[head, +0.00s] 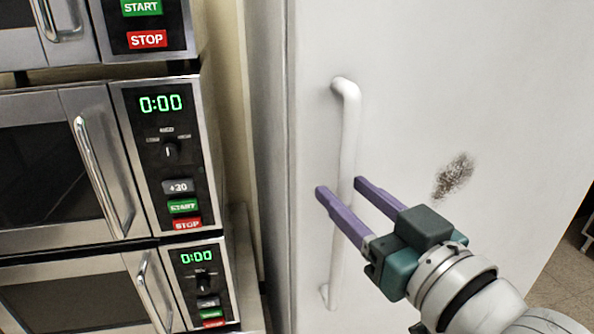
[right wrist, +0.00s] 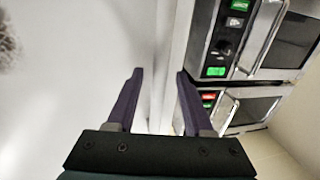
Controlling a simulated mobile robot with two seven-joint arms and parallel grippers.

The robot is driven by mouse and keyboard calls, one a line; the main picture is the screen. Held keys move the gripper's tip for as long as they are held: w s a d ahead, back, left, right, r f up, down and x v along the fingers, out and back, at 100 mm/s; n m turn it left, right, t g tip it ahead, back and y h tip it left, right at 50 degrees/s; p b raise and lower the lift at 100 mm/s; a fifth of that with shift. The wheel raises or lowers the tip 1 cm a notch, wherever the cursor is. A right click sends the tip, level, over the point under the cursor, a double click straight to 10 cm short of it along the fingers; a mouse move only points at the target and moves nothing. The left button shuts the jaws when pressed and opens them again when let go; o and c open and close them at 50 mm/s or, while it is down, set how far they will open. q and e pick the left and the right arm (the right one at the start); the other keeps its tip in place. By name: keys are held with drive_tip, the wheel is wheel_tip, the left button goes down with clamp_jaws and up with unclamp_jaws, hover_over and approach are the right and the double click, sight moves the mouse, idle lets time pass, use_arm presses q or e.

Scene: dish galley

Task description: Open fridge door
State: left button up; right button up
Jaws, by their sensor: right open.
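The white fridge door (head: 420,90) fills the right half of the head view and appears shut. Its long white vertical handle (head: 350,115) is near the door's left edge. My right gripper (head: 339,187) comes in from the lower right, with purple fingers spread open. In the head view, the fingertips are on either side of the handle's middle, and one finger crosses in front of the bar. In the right wrist view, a pale upright bar (right wrist: 162,60), seemingly the handle, shows between the open fingers. I cannot tell whether either finger touches it. My left gripper is not visible.
Stacked steel microwaves, including a middle one (head: 120,165) and a lower one (head: 135,290), stand left of the fridge. A narrow gap separates them from it. A dark smudge (head: 453,176) marks the door. Tiled floor (head: 565,275) shows at the lower right.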

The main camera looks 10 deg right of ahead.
drive_tip(key=shift+x, duration=0.75)
clamp_jaws()
idle(0.9)
